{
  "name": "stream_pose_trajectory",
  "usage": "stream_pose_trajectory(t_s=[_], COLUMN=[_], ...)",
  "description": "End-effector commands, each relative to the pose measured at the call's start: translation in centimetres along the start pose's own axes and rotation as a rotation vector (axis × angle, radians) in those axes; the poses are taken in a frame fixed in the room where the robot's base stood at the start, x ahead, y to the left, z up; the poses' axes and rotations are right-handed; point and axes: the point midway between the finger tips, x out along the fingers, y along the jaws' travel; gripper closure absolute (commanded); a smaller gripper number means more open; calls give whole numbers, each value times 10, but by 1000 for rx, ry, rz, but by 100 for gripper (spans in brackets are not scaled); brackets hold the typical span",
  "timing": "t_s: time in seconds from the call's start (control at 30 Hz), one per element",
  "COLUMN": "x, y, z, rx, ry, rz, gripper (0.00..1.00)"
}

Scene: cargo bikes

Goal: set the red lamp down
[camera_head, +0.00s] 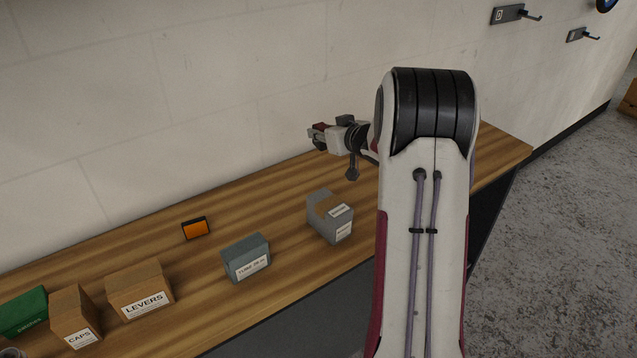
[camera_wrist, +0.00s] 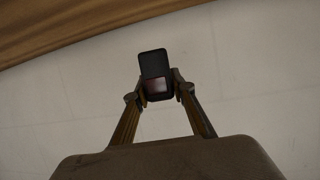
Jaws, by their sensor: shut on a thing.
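My gripper (camera_wrist: 160,90) is shut on the red lamp (camera_wrist: 158,87), a small dark block with a dull red face, held between the two fingertips in the wrist view. In the head view my gripper (camera_head: 318,136) points left above the back of the wooden bench (camera_head: 270,197), near the wall. The red lamp (camera_head: 320,129) shows there only as a small dark reddish piece at the fingertips. The lamp appears raised clear of the bench top. Its far side is hidden.
On the bench stand an orange lamp (camera_head: 195,228), a grey-blue box (camera_head: 246,258), a grey box with a brown top strip (camera_head: 330,216), a LEVERS box (camera_head: 140,289), a CAPS box (camera_head: 75,316) and a green box (camera_head: 22,311). Bench around the orange lamp is bare.

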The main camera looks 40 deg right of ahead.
Motion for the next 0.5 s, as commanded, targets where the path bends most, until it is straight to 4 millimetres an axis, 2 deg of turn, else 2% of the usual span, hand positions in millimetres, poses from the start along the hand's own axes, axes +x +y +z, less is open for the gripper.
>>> stream_pose_trajectory(t_s=[0.3, 0.5], x=[1, 0], y=[18, 24], z=[-6, -6], rx=[-39, -76], ry=[-1, -2], rz=[-88, -179], gripper=[98, 98])
